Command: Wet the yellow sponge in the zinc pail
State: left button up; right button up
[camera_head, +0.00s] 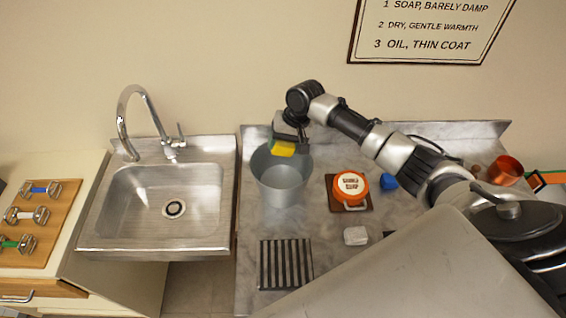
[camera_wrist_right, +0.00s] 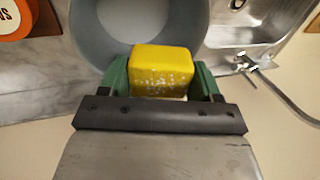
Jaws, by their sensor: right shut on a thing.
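The zinc pail (camera_head: 283,187) stands on the marble counter right of the sink. The yellow sponge (camera_head: 283,149) is at the pail's back rim in the head view. My right gripper (camera_head: 279,146) reaches in from the right and is shut on the sponge. In the right wrist view, the sponge (camera_wrist_right: 161,72) sits between the green fingers of the gripper (camera_wrist_right: 160,84), overlapping the edge of the pail (camera_wrist_right: 84,30). I cannot tell how deep the sponge is relative to the rim. The left gripper is not in view.
A steel sink (camera_head: 170,205) with a tall faucet (camera_head: 128,118) is at the left. An orange tin (camera_head: 352,186), a grey-white block (camera_head: 356,236), a blue piece (camera_head: 388,182) and a slatted rack (camera_head: 285,264) lie on the counter. A copper pot (camera_head: 505,171) is at the right.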

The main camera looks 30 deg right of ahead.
aim_at(281, 142)
dwell(0.6)
jog(key=shift+r, duration=2)
jog(key=shift+s+f, duration=0.1)
